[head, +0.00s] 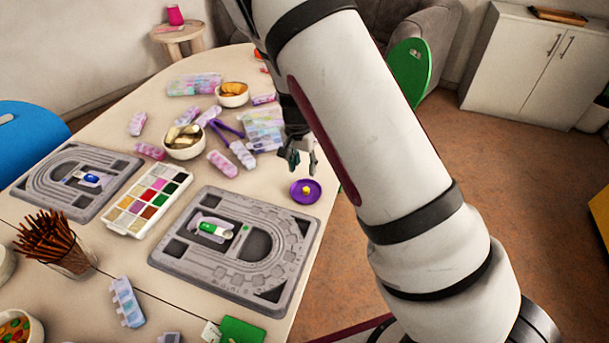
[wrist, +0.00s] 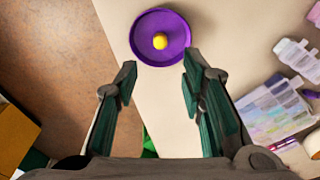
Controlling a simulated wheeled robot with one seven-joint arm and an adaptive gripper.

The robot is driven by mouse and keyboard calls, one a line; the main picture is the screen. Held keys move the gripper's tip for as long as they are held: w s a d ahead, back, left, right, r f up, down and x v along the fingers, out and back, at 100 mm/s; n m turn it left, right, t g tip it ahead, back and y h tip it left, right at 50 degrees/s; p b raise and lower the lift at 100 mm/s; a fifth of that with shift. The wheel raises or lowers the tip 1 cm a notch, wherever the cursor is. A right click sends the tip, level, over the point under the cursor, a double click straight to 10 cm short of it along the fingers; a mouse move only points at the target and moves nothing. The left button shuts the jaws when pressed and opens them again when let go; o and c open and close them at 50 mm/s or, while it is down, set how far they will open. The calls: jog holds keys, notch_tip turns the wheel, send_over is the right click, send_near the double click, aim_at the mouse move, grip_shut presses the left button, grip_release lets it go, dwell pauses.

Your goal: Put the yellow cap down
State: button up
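The small yellow cap (head: 306,189) sits in a round purple dish (head: 295,198) near the right edge of the table. In the wrist view the yellow cap (wrist: 160,41) lies in the middle of the purple dish (wrist: 146,56), just beyond my fingertips. My gripper (head: 303,166) is above the table, by the far side of the dish in the head view. In the wrist view my gripper (wrist: 160,72) has its fingers well apart with nothing between them.
A grey bead board (head: 180,254) lies in front of the dish, with another (head: 38,186) to the left. A paint box (head: 124,219), a pencil cup (head: 74,262), bowls (head: 184,153) and clear organisers (head: 264,122) crowd the table. The floor (head: 350,260) lies beyond the right edge.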

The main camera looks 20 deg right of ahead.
jog(key=s+r+n+t+y, duration=0.1)
jog(key=s+r, duration=0.3)
jog(key=r, duration=0.4)
jog(key=s+a+r+n+y, duration=0.1)
jog(key=s+r+n, duration=0.1)
jog(key=s+r, duration=0.4)
jog(key=s+r+n+t+y, duration=0.1)
jog(key=s+r, duration=0.2)
jog(key=r, duration=0.6)
jog(key=s+d+r+n+t+h, duration=0.1)
jog(key=s+r+n, duration=0.1)
jog(key=s, duration=0.7)
jog(key=s+d+r+n+t+h, duration=0.1)
jog(key=s+r+n, duration=0.2)
jog(key=s, duration=0.6)
jog(key=shift+s+d+r, duration=0.2)
jog(key=shift+d+r, duration=0.05)
jog(key=shift+r, duration=0.65)
jog(key=shift+a, duration=0.1)
